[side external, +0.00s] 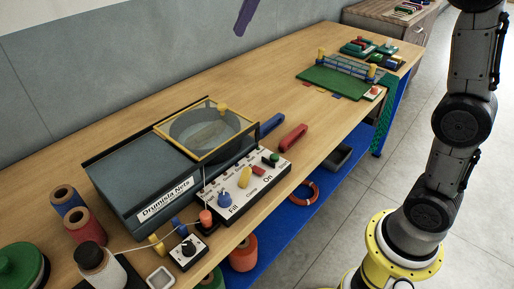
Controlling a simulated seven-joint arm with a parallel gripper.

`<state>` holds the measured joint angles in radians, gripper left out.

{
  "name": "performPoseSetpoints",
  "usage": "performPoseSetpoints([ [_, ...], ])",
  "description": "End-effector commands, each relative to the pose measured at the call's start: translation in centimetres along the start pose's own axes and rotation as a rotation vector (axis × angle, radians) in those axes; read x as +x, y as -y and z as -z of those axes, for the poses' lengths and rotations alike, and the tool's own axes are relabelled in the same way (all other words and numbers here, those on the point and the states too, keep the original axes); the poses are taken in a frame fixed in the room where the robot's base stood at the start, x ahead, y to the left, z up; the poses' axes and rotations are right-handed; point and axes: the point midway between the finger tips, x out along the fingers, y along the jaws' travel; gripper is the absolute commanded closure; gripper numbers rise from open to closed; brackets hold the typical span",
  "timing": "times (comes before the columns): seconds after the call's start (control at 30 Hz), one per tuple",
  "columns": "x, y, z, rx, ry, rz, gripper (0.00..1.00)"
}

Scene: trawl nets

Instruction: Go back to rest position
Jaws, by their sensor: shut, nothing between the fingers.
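A grey machine (140,192) labelled "Drumista Nets" stands on the wooden table (262,85). Its yellow-framed clear lid (206,130) lies over a round drum. The machine's white control panel (241,184) carries a blue knob, a yellow lever, a green button and a red one, with "Fill" and "On" printed on it. My visible arm links touch nothing on the table.
Thread spools, including a red one (85,226), crowd the table's near left. A red handle-like piece (293,138) lies right of the machine. A green board with a small net (345,84) sits farther back. A blue lower shelf (285,224) holds a red ring (303,193).

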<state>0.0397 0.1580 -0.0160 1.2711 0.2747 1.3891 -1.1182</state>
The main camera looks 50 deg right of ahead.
Motion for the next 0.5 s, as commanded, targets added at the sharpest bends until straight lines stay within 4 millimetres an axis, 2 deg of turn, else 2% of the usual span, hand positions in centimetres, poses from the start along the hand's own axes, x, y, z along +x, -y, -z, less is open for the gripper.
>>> performPoseSetpoints([
  [0.03, -1.4, 1.9, -0.7, 0.023, 0.000, -0.022, 1.00],
  [0.1, -2.7, 4.2, -1.9, 0.067, 0.004, -0.049, 1.00],
  [0.23, -4.2, 8.7, -4.6, 0.167, 0.009, -0.100, 1.00],
  [0.37, -4.3, 13.2, -7.9, 0.289, 0.013, -0.150, 1.00],
  [0.5, -3.0, 17.9, -12.2, 0.444, 0.015, -0.205, 1.00],
])
